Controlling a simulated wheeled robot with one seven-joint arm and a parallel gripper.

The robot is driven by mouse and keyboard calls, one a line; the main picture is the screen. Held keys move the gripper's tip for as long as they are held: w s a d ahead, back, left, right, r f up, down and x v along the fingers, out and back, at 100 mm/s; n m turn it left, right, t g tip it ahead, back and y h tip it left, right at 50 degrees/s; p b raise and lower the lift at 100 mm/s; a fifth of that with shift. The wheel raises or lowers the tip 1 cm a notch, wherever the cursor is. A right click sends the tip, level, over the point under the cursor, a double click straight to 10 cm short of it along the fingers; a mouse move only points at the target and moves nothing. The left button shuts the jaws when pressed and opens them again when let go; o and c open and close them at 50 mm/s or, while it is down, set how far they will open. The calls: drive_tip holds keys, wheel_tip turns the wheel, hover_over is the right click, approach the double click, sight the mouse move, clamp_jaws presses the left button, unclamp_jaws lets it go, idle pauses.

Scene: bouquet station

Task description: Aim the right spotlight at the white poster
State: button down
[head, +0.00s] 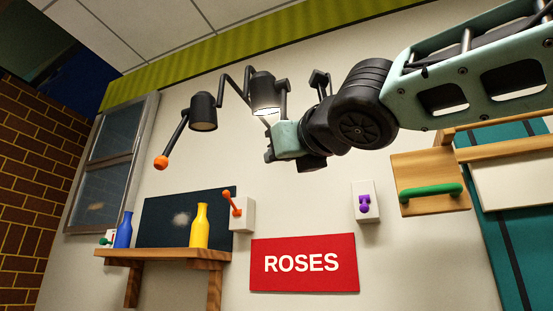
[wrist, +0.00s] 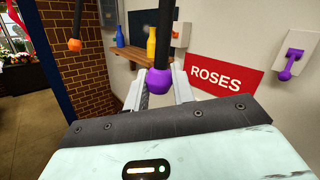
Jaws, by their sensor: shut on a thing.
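The right spotlight (head: 262,92) is a dark can on a bent wall arm, its lit mouth facing down. Its handle rod ends in a purple ball (wrist: 159,82), seen in the wrist view between my gripper's fingers. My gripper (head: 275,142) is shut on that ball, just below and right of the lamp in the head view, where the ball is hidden. The left spotlight (head: 203,112) hangs beside it, with a rod ending in an orange ball (head: 161,162). I cannot make out a white poster; a red ROSES sign (head: 304,264) with white letters is on the wall.
A wooden shelf (head: 165,254) holds a blue bottle (head: 124,231) and a yellow bottle (head: 199,227) before a dark panel (head: 160,222). Wall switches have an orange lever (head: 232,203) and a purple lever (head: 364,202). A wooden panel with a green handle (head: 430,190) is at right.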

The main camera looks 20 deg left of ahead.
drive_tip(key=shift+n+t+y, duration=0.3)
drive_tip(key=shift+n+y, duration=0.2)
drive_tip(key=shift+n, duration=0.2)
drive_tip(key=w, duration=0.4)
drive_tip(key=shift+d+r, duration=0.15)
drive_tip(key=shift+d, duration=0.1)
drive_tip(key=c, duration=1.2)
unclamp_jaws()
drive_tip(key=shift+s, duration=0.1)
drive_tip(key=b+v, duration=0.5)
drive_tip(key=v, duration=1.2)
drive_tip(key=shift+s+d+b, duration=0.1)
drive_tip(key=shift+d+b, duration=0.05)
drive_tip(key=shift+b, duration=0.15)
